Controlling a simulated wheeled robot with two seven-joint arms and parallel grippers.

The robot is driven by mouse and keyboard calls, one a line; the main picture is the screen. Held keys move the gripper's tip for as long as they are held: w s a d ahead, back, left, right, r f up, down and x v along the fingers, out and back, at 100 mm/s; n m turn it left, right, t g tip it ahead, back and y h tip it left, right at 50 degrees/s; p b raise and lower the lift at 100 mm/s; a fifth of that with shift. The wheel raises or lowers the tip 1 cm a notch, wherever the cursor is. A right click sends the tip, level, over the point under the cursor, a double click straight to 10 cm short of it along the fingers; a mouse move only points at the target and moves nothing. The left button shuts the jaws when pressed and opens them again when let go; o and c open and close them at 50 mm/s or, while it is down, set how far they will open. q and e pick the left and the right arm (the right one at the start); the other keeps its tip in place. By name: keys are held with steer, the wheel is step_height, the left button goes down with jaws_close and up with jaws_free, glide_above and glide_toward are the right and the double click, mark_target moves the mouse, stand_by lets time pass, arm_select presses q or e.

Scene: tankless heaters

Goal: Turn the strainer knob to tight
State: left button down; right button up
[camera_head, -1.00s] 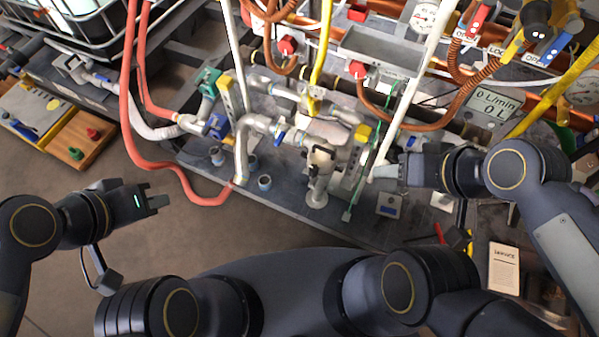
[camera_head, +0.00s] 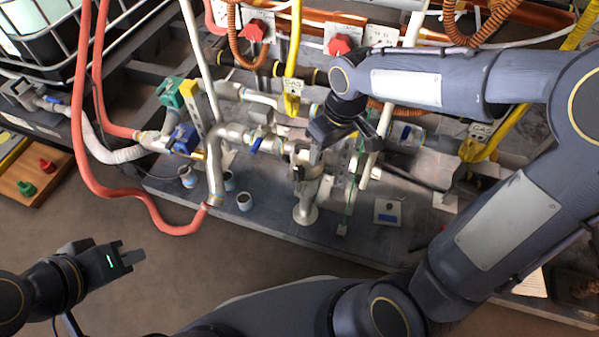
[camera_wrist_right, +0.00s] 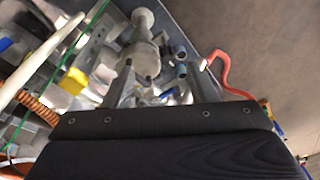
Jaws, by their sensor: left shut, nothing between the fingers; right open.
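My right gripper is open and points down just above and right of the strainer's top. In the right wrist view my right gripper (camera_wrist_right: 168,78) has its fingers spread, and the strainer (camera_wrist_right: 142,55) shows beyond and between them; contact cannot be told. My left gripper (camera_head: 127,259) is shut and empty over the floor at the left.
Metal pipes (camera_head: 232,135), a green fitting (camera_head: 172,93) and a red hose (camera_head: 150,217) crowd the area left of the strainer. A yellow GAS pipe (camera_head: 294,60) and white pipes rise behind.

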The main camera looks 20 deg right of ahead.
mark_target(300, 170)
steer(key=w+a+f, duration=0.1)
steer(key=f, duration=0.1)
steer(key=w+a+f+n+h, duration=0.1)
steer(key=w+a+f, duration=0.1)
steer(key=w+a+f+n+g, duration=0.1)
steer(key=w+f, duration=0.1)
steer(key=shift+w+a+f, duration=0.15)
steer(key=shift+a+f, duration=0.05)
steer(key=shift+f, duration=0.2)
steer(key=shift+a+f, duration=0.1)
steer(key=shift+f, duration=0.2)
step_height(300, 170, down, 7)
steer(key=b, duration=0.3)
steer(key=shift+f, duration=0.2)
steer(key=c, duration=1)
